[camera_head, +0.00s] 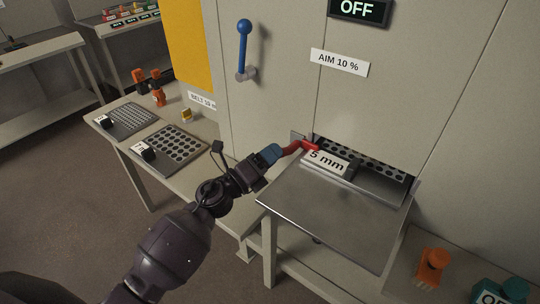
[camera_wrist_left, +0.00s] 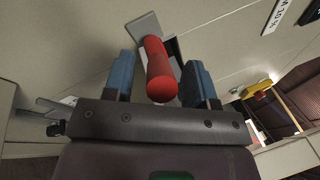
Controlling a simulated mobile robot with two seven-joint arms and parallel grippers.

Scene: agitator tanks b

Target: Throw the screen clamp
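The screen clamp is a red handle (camera_head: 292,148) beside the screen slot on the cabinet front. It also shows in the left wrist view as a thick red bar (camera_wrist_left: 159,70) coming from a grey plate on the panel. My left gripper (camera_head: 272,154) is at the handle. In the left wrist view its two blue fingers (camera_wrist_left: 160,82) stand either side of the red bar, with a gap on both sides, so it is open. A screen labelled 5 mm (camera_head: 328,162) sits in the slot, right of the handle. My right gripper is not in view.
A bare metal shelf (camera_head: 335,215) juts out below the slot. A blue-knobbed lever (camera_head: 244,50) is on the panel above left. Two perforated screens (camera_head: 130,118) (camera_head: 178,144) lie on the left bench. An OFF display (camera_head: 359,10) is at the top.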

